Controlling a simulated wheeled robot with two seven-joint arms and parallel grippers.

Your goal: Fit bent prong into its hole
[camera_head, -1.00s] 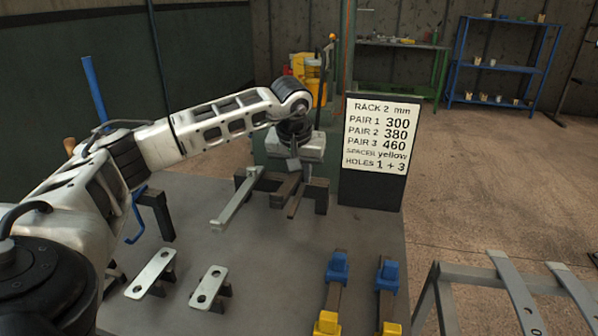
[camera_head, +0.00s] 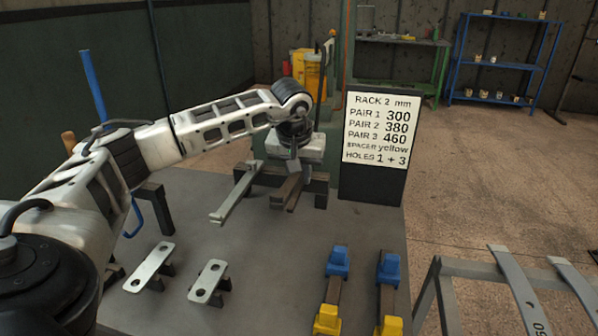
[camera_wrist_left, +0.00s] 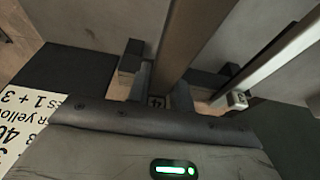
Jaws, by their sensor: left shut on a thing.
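My left gripper (camera_head: 292,165) reaches down over a dark stand at the back of the grey table. In the left wrist view its fingers (camera_wrist_left: 162,92) are shut on a brown bar (camera_wrist_left: 196,40). The brown bars (camera_head: 287,188) show below the gripper in the head view, and their far ends are hidden by it. A pale grey bar (camera_head: 236,196) lies to their left on the stand (camera_head: 321,196). Two grey plates with holes (camera_head: 150,266) (camera_head: 209,281) stand on short supports at the front left. I cannot tell a bent prong or its hole. My right gripper is not in view.
Two bars with blue and yellow blocks (camera_head: 335,262) (camera_head: 387,275) lie at the front right. A grey rack (camera_head: 500,268) stands beyond the table's right edge. The table's middle is clear.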

